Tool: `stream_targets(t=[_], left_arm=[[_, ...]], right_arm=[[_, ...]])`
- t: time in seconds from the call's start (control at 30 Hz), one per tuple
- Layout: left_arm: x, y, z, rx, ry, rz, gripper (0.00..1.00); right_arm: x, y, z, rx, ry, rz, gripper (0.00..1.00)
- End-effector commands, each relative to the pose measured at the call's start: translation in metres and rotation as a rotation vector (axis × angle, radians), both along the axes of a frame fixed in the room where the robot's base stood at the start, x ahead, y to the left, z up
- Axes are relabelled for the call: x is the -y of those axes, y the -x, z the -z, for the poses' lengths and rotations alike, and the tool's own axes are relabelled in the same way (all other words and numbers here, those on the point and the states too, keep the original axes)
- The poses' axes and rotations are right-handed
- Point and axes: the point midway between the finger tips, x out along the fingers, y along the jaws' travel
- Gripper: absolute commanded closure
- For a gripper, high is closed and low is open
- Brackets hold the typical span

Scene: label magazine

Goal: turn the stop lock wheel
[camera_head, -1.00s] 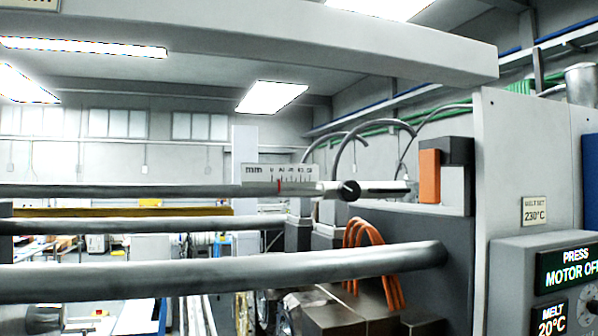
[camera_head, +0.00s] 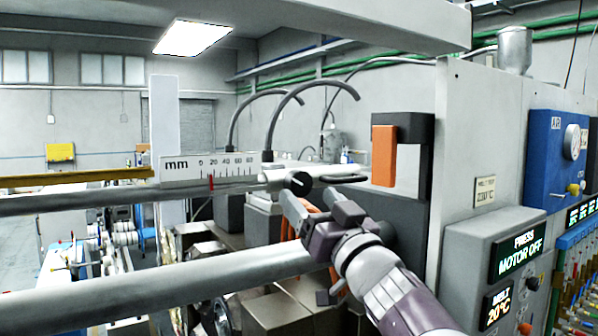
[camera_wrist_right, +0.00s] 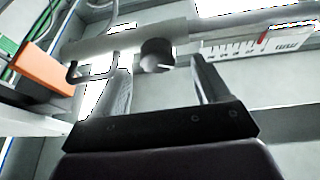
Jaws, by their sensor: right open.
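The stop lock wheel is a small dark knob (camera_head: 298,181) with a pale mark, on a grey collar on the upper bar, just right of the mm scale (camera_head: 220,169). My right gripper (camera_head: 292,200) comes up from below right, open and empty, its fingers just under the wheel. In the right wrist view the wheel (camera_wrist_right: 157,55) lies between the two open fingertips (camera_wrist_right: 160,68). Contact cannot be told there. A red pointer sits near the low end of the scale. My left gripper is not in view.
An orange block (camera_head: 384,155) on a black bracket stands right of the wheel. A thick bar (camera_head: 160,290) crosses below the gripper. The press panel (camera_head: 510,255) reads "MOTOR OFF". Curved hoses (camera_head: 300,90) rise behind the scale.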

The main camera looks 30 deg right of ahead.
Motion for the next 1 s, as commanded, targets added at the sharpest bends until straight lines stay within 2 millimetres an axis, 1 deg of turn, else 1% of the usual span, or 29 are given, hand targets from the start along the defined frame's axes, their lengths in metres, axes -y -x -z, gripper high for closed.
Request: stream_targets(t=[0.03, 0.1, 0.2, 0.33, 0.57, 0.67, 0.7, 0.73, 0.77, 1.0], left_arm=[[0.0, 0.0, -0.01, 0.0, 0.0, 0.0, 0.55], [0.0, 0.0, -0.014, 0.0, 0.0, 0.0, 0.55], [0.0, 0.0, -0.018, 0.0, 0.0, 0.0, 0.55], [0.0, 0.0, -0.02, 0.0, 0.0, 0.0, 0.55], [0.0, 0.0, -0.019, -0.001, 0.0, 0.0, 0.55], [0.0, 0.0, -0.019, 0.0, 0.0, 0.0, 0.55], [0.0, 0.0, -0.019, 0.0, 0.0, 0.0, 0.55], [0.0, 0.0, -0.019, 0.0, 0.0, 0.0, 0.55], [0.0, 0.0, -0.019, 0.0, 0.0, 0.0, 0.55], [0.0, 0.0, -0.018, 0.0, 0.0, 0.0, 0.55]], right_arm=[[0.0, -0.01, -0.008, -0.002, -0.001, -0.003, 0.24], [0.0, -0.022, -0.012, -0.001, -0.001, -0.001, 0.24], [0.0, -0.032, -0.015, 0.0, 0.0, 0.0, 0.24], [0.0, -0.038, -0.016, 0.0, 0.0, 0.002, 0.24], [0.0, -0.039, -0.015, 0.0, 0.0, 0.002, 0.24], [0.0, -0.039, -0.015, 0.0, 0.0, 0.002, 0.54], [0.0, -0.039, -0.015, 0.0, 0.0, 0.002, 0.67], [0.0, -0.039, -0.015, 0.0, 0.0, 0.002, 0.77], [0.0, -0.039, -0.015, 0.0, 0.0, 0.002, 0.8], [0.001, -0.039, -0.015, 0.001, 0.013, 0.002, 0.8]])
